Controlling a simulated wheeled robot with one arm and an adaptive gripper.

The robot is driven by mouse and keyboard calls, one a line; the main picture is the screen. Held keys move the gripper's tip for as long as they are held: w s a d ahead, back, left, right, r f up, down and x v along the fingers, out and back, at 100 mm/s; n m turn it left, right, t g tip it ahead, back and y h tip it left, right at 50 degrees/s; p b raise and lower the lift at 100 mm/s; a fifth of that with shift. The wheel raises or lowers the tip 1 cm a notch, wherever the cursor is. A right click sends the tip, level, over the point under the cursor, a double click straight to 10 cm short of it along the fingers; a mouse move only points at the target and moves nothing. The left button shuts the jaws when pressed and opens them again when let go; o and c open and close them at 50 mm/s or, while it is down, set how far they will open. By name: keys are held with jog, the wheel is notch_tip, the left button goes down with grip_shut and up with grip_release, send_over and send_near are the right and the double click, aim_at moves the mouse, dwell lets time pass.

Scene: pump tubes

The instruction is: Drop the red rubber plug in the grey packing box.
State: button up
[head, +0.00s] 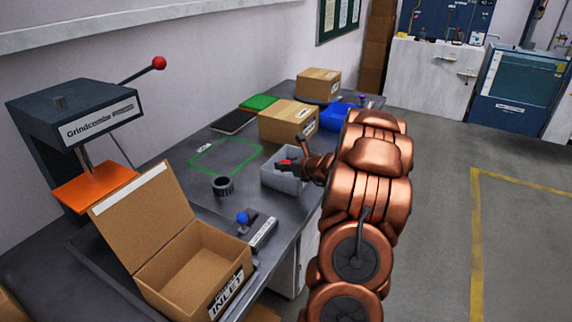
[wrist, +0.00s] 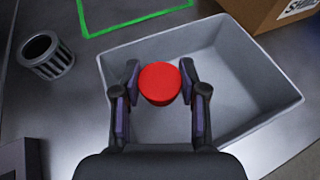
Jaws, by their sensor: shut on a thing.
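The red rubber plug (wrist: 160,83) is a round red piece held between the two fingers of my gripper (wrist: 160,88) in the wrist view. In the head view the plug shows as a small red spot (head: 284,162) at the tip of my gripper (head: 290,165). The grey packing box (wrist: 262,62) is an open, shallow, empty-looking bin under the plug in the wrist view. In the head view the box (head: 283,182) stands near the bench's front edge. The plug appears over the box opening; its exact height above the floor of the box is hard to tell.
A dark slotted cup (head: 222,186) stands left of the grey box. A closed cardboard box (head: 287,120) is behind it, with a blue bin (head: 336,116) to the right. An open cardboard box (head: 195,265) and a blue-knobbed device (head: 250,228) are nearer. A green outline (head: 226,156) marks bare bench.

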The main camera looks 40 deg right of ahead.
jog(key=shift+f, duration=0.25)
jog(key=o, duration=1)
jog(key=shift+o, duration=0.2)
jog(key=shift+r, duration=0.1)
jog(key=shift+r+p, duration=0.5)
jog(key=shift+r, duration=0.05)
jog(key=b+v, duration=0.1)
jog(key=v, duration=1.1)
